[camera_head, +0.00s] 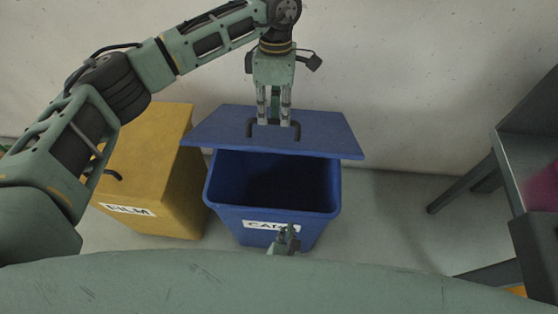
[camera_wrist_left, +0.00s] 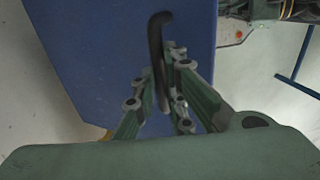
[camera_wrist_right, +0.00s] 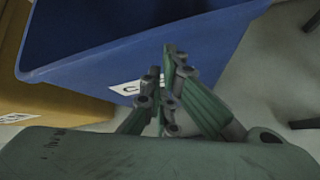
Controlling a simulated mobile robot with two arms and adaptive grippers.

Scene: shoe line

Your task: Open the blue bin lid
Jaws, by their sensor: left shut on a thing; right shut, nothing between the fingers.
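The blue bin (camera_head: 323,195) stands on the floor in the middle of the head view, with a white label on its front. Its blue lid (camera_head: 325,143) is off the opening, toward the wall side, and the dark inside of the bin shows. My left gripper (camera_head: 273,122) is shut on the lid's dark handle (camera_head: 250,128). The handle (camera_wrist_left: 157,50) also stands between the fingers in the left wrist view, against the blue lid (camera_wrist_left: 95,55). My right gripper (camera_head: 286,232) is shut and empty in front of the bin's label; the blue bin (camera_wrist_right: 215,42) fills the upper right wrist view.
A yellow bin (camera_head: 163,150) with a film label and a dark handle stands left of the blue bin. A grey metal table (camera_head: 525,130) stands at the right. A pale wall (camera_head: 400,60) rises behind the bins. The floor right of the blue bin is clear.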

